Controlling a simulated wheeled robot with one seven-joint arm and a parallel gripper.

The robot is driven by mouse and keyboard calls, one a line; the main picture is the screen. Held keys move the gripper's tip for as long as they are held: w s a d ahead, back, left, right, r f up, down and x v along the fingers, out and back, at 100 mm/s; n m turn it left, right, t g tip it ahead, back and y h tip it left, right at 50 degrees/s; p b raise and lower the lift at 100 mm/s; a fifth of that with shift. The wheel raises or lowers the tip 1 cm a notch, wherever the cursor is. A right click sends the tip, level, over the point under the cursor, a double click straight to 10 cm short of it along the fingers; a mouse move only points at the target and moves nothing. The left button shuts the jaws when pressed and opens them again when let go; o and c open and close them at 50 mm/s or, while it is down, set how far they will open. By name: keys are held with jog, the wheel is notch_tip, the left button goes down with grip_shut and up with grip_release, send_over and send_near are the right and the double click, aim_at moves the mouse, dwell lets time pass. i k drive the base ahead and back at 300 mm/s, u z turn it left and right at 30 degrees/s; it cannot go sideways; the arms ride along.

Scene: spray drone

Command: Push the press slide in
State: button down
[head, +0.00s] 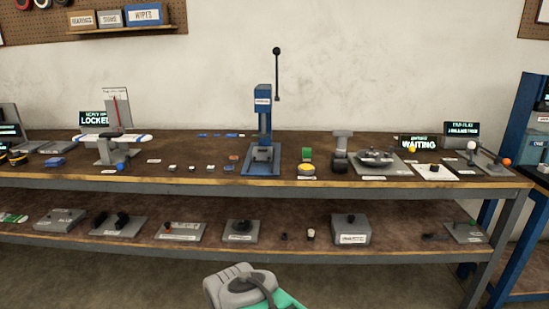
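The blue press (264,108) stands upright at the middle of the workbench top, with a white label on its head. A dark lever with a black ball knob (276,51) rises straight up beside the head. A grey block (263,154) sits low at the front of the press, on its blue base plate (261,170). This may be the slide; it is too small to tell how far in it is. A grey and green part of my arm shows at the bottom middle, well below and in front of the bench. My gripper's fingers are not in view.
The workbench (200,182) spans the view, with a lower shelf (205,241) of grey fixtures. A yellow button (306,168) and a green block (307,153) stand right of the press. Small parts lie left of it. The floor before the bench looks clear.

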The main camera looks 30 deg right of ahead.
aim_at(256, 157)
jog(key=z, duration=0.25)
jog(key=i, duration=1.35)
jog(key=u, duration=0.2)
